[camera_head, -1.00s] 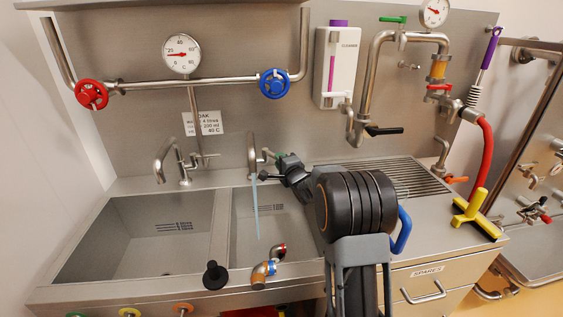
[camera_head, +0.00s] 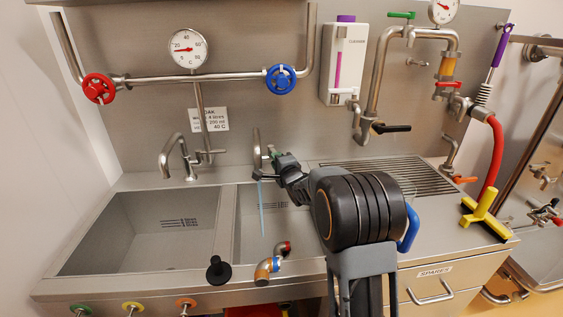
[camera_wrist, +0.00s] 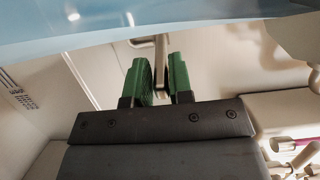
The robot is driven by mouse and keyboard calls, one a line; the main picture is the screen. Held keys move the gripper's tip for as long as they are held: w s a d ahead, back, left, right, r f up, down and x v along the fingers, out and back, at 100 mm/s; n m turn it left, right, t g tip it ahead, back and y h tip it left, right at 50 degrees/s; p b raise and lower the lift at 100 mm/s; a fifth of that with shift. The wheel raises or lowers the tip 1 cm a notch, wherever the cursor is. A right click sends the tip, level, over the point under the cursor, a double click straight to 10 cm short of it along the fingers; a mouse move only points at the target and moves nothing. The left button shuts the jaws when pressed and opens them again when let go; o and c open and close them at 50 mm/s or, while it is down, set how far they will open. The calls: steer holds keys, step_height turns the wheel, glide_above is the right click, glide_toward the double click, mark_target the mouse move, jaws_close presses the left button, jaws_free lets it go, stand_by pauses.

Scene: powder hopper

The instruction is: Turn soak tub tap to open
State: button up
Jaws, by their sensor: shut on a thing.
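The tap (camera_head: 257,148) over the right-hand tub (camera_head: 240,225) has a thin blue stream of water (camera_head: 262,208) running from it. My gripper (camera_head: 274,158) is at the right side of this tap. In the wrist view, my gripper's green fingers (camera_wrist: 160,82) are shut on a slim metal lever (camera_wrist: 161,50), which runs up between them. The arm hides part of the tap and tub in the head view. Another tap (camera_head: 178,158) stands over the left-hand tub (camera_head: 100,215). A sign (camera_head: 207,120) on the wall mentions litres and 40 C.
A red wheel (camera_head: 98,88) and a blue wheel (camera_head: 281,79) sit on the wall pipe below a gauge (camera_head: 188,48). A black plunger (camera_head: 217,270) and pipe elbows (camera_head: 268,268) are on the front ledge.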

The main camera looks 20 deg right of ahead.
steer(key=shift+a, duration=0.55)
steer(key=shift+w+a+b, duration=0.25)
steer(key=shift+a+b, duration=0.1)
steer(key=shift+a, duration=0.25)
steer(key=o, duration=0.6)
steer(key=shift+w, duration=0.1)
steer(key=shift+c, duration=0.2)
steer(key=shift+o, duration=1.3)
steer(key=shift+d, duration=0.1)
steer(key=s+a+b, duration=0.1)
steer(key=s, duration=0.8)
steer(key=shift+a+b, duration=0.35)
steer(key=shift+b, duration=0.05)
